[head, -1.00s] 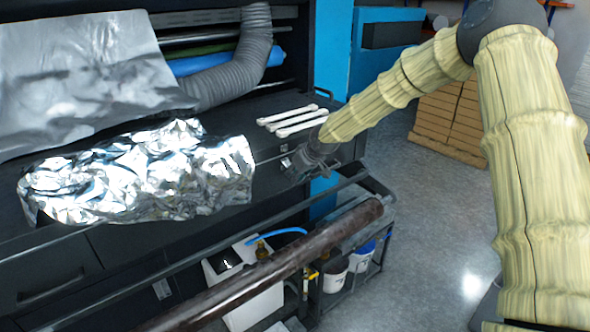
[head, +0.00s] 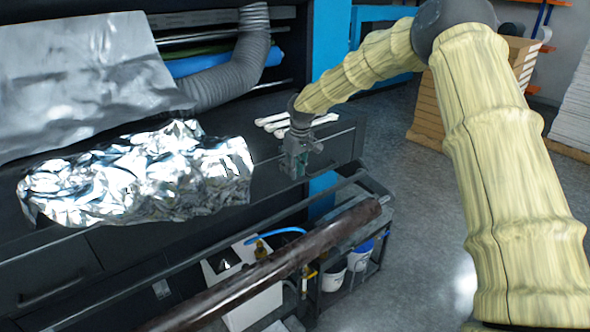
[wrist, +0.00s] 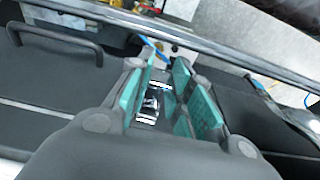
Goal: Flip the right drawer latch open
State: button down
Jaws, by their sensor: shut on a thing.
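The right drawer latch (wrist: 150,106) is a small shiny metal piece on the dark cabinet front, seen between my teal finger pads in the wrist view. My gripper (wrist: 164,100) is shut on it, with the pads on either side. In the head view my gripper (head: 298,170) points down at the front edge of the dark bench, right of the foil. There the gripper hides the latch, so its angle cannot be told.
Crumpled foil (head: 140,175) lies left on the bench, and white bone-shaped bars (head: 325,120) lie behind my gripper. A metal rail (head: 215,248) and a dark roll (head: 270,270) run in front of the drawers. Grey floor at right is open.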

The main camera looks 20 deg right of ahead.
jog(key=shift+w+r, duration=0.1)
jog(key=shift+r, duration=0.1)
jog(key=c, duration=1.6)
grip_release()
jog(key=o, duration=0.3)
jog(key=shift+f, duration=0.15)
jog(key=r, duration=0.4)
jog(key=s+r, duration=0.1)
jog(key=r, duration=0.3)
jog(key=s+r, duration=0.1)
jog(key=r, duration=0.3)
jog(key=shift+d, duration=0.35)
jog(key=shift+w+f, duration=0.1)
